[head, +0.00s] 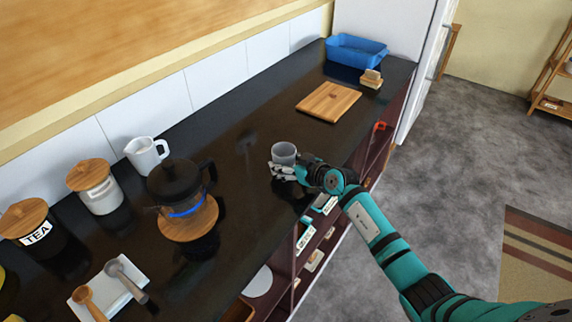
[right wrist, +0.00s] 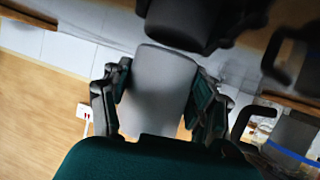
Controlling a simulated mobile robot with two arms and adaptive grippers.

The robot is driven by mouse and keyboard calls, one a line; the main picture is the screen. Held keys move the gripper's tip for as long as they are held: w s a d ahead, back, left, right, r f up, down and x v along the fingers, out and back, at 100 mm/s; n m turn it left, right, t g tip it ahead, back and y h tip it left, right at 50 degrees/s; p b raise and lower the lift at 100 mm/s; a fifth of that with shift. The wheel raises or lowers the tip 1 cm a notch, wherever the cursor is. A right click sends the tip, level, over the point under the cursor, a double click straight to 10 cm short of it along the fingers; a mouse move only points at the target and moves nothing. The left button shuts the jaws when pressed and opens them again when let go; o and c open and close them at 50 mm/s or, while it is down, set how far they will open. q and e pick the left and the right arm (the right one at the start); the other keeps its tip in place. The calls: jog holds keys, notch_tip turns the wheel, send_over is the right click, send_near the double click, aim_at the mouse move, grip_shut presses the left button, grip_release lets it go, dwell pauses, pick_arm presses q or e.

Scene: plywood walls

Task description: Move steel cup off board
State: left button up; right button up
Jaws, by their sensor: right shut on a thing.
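The steel cup (head: 284,152) is grey and upright, at or just above the dark counter near its front edge. It is apart from the wooden board (head: 329,101), which lies bare farther back on the counter. My right gripper (head: 284,170) is shut on the cup, with its fingers around the lower part. In the right wrist view the cup (right wrist: 160,90) sits between the two fingers (right wrist: 162,100). I cannot tell whether the cup's base touches the counter. My left gripper is not in view.
A blue tub (head: 356,52) and a small stack of wooden blocks (head: 371,79) stand beyond the board. A glass coffee pot (head: 178,185) on a round wooden mat (head: 190,228), a white jug (head: 147,155) and lidded jars stand to the left. Counter between cup and board is clear.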

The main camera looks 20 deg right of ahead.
jog(key=shift+f, duration=0.15)
jog(key=shift+s+f, duration=0.25)
jog(key=shift+f, duration=0.4)
jog(key=o, duration=1.3)
jog(key=shift+s+a+f, duration=0.1)
jog(key=shift+f, duration=0.1)
jog(key=shift+r, duration=0.3)
jog(key=v, duration=0.8)
jog(key=p+v, duration=0.1)
jog(key=v, duration=0.3)
jog(key=shift+w+d+r, duration=0.2)
jog(key=shift+w+r, duration=0.1)
jog(key=shift+r, duration=0.15)
